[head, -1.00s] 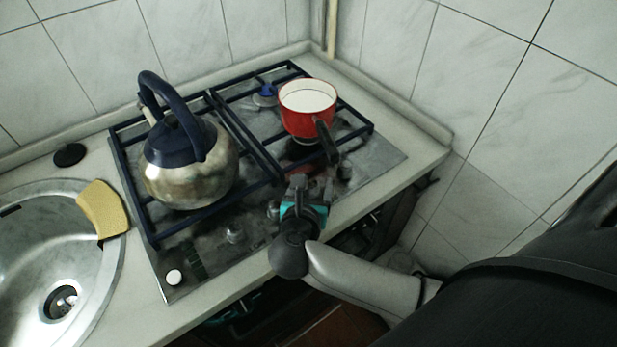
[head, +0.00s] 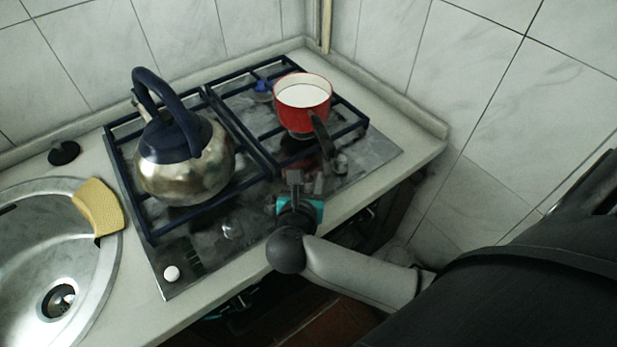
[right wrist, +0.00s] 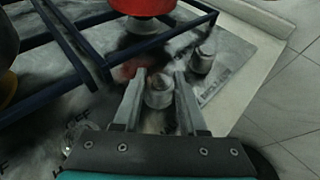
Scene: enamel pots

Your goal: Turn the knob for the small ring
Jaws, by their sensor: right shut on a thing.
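The gas hob has a row of knobs along its front edge. My right gripper (head: 295,182) is over this row and shut on a grey metal knob (right wrist: 158,93), which stands between its two fingers in the right wrist view. In the head view that knob is hidden by the gripper. Another knob (head: 340,164) is to the right of the gripper; it also shows in the right wrist view (right wrist: 203,60). A further knob (head: 231,230) is to the left. Any mark for the small ring is too blurred to read. My left gripper is not in view.
A steel kettle (head: 186,172) stands on the left grate. A red pot (head: 303,113) with white contents stands on the right grate, its dark handle pointing toward the knobs. A sink (head: 98,290) with a yellow sponge (head: 98,208) is at the left. Tiled wall is at the right.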

